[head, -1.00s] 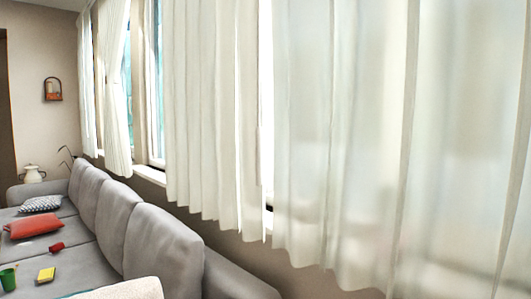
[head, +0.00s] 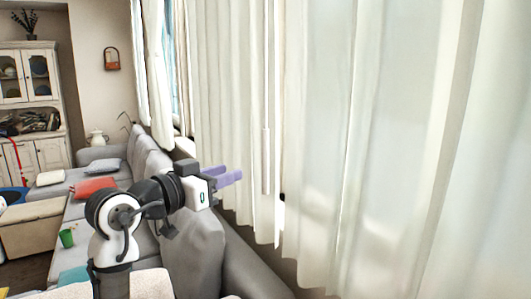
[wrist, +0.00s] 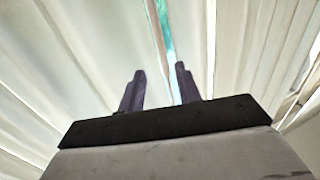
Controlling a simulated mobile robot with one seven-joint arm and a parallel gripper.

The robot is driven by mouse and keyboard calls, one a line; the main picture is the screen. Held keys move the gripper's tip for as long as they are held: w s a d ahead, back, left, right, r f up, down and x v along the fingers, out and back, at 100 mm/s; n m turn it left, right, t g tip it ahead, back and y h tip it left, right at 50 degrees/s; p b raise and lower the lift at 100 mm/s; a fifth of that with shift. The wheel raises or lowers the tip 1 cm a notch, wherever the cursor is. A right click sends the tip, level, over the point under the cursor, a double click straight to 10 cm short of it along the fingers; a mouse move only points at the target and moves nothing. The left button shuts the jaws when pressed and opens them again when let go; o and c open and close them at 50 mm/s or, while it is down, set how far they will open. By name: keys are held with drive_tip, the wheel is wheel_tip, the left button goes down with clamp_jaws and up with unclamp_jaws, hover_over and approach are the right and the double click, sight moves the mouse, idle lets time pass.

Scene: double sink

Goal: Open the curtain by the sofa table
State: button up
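White curtains hang along the window wall. One panel (head: 225,110) hangs behind the sofa and a wider panel (head: 375,150) hangs at the right. A narrow bright gap (head: 273,150) runs between them. My gripper (head: 230,174) has purple fingers that point right, toward the curtains near the gap. In the wrist view its two fingers (wrist: 157,85) stand apart, with nothing seen held between them. White curtain folds (wrist: 95,50) fill that view, and a teal strip of window (wrist: 165,35) shows between them. I cannot tell whether the fingers touch the cloth.
A grey sofa (head: 195,245) runs along the wall below the curtains, beneath my arm. Cushions and a green cup (head: 67,238) lie on it. A beige ottoman (head: 30,228) and a white cabinet (head: 30,100) stand at the left. A sofa table is not clearly seen.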

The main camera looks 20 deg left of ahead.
sight(263, 160)
drive_tip(key=p+x, duration=0.4)
drive_tip(key=x, duration=0.8)
drive_tip(key=shift+w+d, duration=0.2)
drive_tip(key=shift+w, duration=0.35)
clamp_jaws()
